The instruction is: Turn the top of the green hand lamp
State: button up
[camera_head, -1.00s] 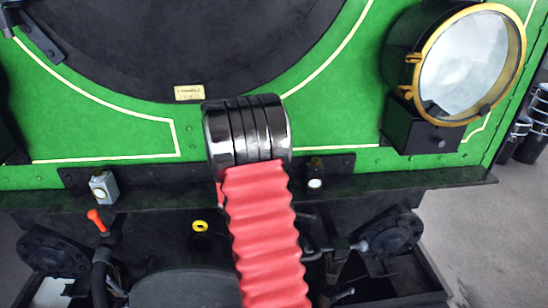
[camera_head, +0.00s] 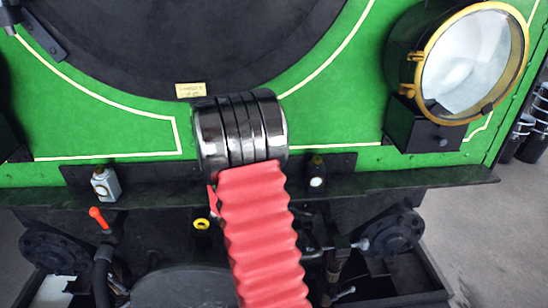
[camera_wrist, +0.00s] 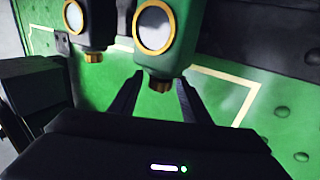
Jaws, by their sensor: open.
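My gripper (camera_wrist: 160,90) is open. In the head view my arm hides the green lamp and my gripper.
A dark hand lamp (camera_wrist: 90,24) stands beside the green one; it appears in the head view (camera_head: 317,180) on the black ledge (camera_head: 400,183). A grey lamp (camera_head: 105,184) stands further left. A large brass-rimmed headlight (camera_head: 470,65) is at upper right.

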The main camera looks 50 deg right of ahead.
jog(key=v, duration=0.9)
jog(key=shift+a, duration=0.35)
jog(key=w+a+r+n+t+y, duration=0.3)
jog(key=w+a+t+y, duration=0.25)
jog(key=w+a, duration=0.35)
jog(key=w+a+r+n+t+y, duration=0.1)
jog(key=w+a+r+n+y, duration=0.2)
jog(key=a, duration=0.4)
jog(key=a+n+t+y, duration=0.2)
jog(key=a+y, duration=0.3)
jog(key=a, duration=0.3)
jog(key=s+a+r+n+g+y, duration=0.25)
jog(key=s+a+n+y, duration=0.2)
jog(key=s+a, duration=0.55)
jog(key=s+a+f+n+g, duration=0.1)
jog(key=s+a+n+g, duration=0.2)
jog(key=s, duration=1)
jog(key=shift+a+g, duration=0.6)
